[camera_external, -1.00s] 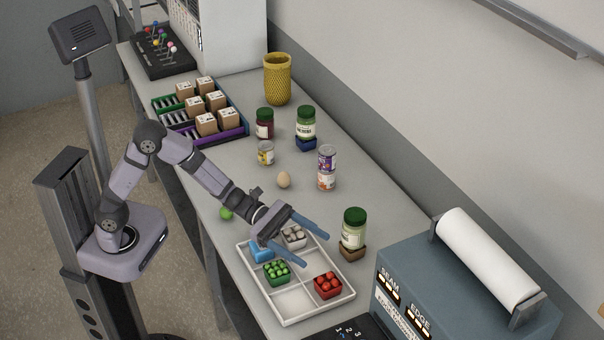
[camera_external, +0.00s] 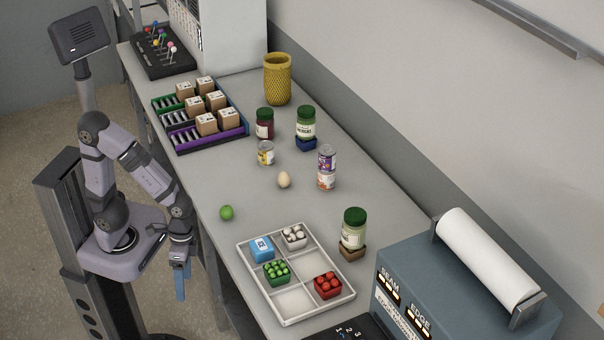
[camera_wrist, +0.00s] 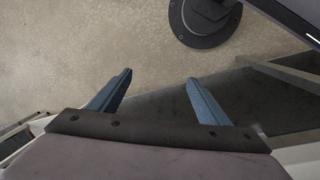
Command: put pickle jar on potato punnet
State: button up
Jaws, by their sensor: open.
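A green-lidded jar with pale green contents (camera_external: 354,229), which looks like the pickle jar, stands upright on a small brown punnet (camera_external: 351,254), likely the potato one. The punnet is on the table just right of the white tray, and its contents are hidden under the jar. A similar green-lidded jar (camera_external: 306,121) stands farther back on a dark blue punnet (camera_external: 306,143). My gripper (camera_external: 181,284) hangs pointing down beside the table's left edge, far from both jars. In the wrist view its blue fingers (camera_wrist: 160,94) are apart with nothing between them, above the floor.
The white divided tray (camera_external: 291,321) holds green, red, white and blue punnets. A green ball (camera_external: 227,213), an egg (camera_external: 284,180), stacked cans (camera_external: 327,168), a small can (camera_external: 265,153) and a dark red jar (camera_external: 265,124) stand behind it. A grey machine (camera_external: 455,285) is at right.

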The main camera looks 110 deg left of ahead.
jog(key=a+m+y, duration=0.1)
jog(key=s+a+m+y, duration=0.1)
jog(key=a+m, duration=0.1)
jog(key=shift+s+a+f, duration=0.1)
jog(key=shift+s+a, duration=0.1)
jog(key=shift+a, duration=0.1)
notch_tip(320, 180, up, 10)
jog(key=p, duration=1)
